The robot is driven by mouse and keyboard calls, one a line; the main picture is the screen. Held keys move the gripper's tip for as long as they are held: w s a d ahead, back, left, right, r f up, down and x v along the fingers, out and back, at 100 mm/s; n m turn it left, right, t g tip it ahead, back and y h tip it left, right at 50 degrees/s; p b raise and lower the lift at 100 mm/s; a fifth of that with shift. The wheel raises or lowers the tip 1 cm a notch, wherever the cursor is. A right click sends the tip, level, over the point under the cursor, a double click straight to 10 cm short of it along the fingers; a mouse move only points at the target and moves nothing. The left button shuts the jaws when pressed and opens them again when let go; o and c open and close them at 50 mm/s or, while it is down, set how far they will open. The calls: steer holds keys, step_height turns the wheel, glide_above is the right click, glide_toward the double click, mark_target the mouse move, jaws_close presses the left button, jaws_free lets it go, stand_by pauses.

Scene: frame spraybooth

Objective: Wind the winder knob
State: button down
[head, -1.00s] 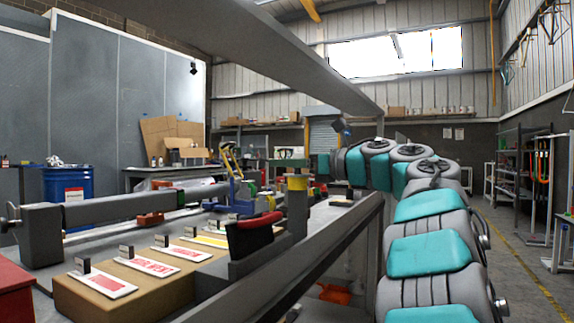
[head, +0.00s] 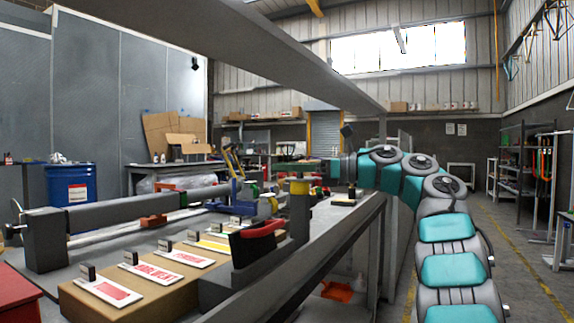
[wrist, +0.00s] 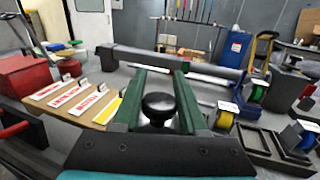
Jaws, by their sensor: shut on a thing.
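A black, round-topped knob (wrist: 158,103) stands between the green fingers of my gripper (wrist: 161,78) in the wrist view. My gripper is shut on the knob, with one finger at each side. In the head view my gripper (head: 312,168) reaches from the right to the top of a dark post with a yellow collar (head: 299,187). The knob cannot be made out there.
A cardboard box with label cards (head: 150,300) lies left of the post, and a red-handled tool (head: 258,235) stands in front of it. A long grey beam (wrist: 165,62) lies beyond the knob. A blue drum (head: 69,192) stands at the back left.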

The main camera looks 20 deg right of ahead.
steer(key=shift+r, duration=0.1)
stand_by(0.5)
steer(key=shift+c, duration=2.2)
jaws_free()
steer(key=v, duration=0.7)
steer(key=shift+s+d, duration=0.2)
steer(key=shift+d, duration=0.15)
